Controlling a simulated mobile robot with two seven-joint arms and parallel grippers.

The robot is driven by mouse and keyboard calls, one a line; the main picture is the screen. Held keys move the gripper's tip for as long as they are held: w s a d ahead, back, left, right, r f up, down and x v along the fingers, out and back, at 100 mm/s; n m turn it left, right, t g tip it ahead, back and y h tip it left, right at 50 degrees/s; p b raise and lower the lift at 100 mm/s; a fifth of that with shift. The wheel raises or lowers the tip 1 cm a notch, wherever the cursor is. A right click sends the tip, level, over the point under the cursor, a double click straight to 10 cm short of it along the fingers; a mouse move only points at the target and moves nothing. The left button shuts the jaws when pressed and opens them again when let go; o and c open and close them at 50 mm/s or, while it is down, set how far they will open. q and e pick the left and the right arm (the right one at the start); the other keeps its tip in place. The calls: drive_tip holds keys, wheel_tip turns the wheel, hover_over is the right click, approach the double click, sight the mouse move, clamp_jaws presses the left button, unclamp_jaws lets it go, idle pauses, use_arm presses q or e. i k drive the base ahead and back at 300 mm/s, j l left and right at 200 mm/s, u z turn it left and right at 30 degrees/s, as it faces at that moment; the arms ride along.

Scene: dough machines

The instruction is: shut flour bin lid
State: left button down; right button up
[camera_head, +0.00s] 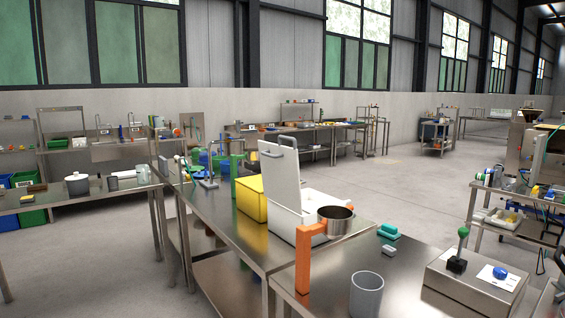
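The white flour bin (284,219) stands on a steel table near the middle of the head view. Its white lid (279,177) is open and stands almost upright above the bin. A grey handle (280,140) shows at the lid's top edge. A steel cup-like vessel (335,221) and an orange angled piece (303,262) are in front of the bin and hide part of it. Neither of my grippers is in view.
A grey cup (366,294), a green-topped item (388,231) and a control box with a green-knobbed lever (462,247) are on the near steel table (413,257). Open floor lies beyond, right of centre.

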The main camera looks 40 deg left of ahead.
sight(279, 164)
drive_tip(key=j+z, duration=0.35)
drive_tip(key=j, duration=0.7)
drive_tip(key=j+z, duration=0.15)
drive_tip(key=j, duration=0.95)
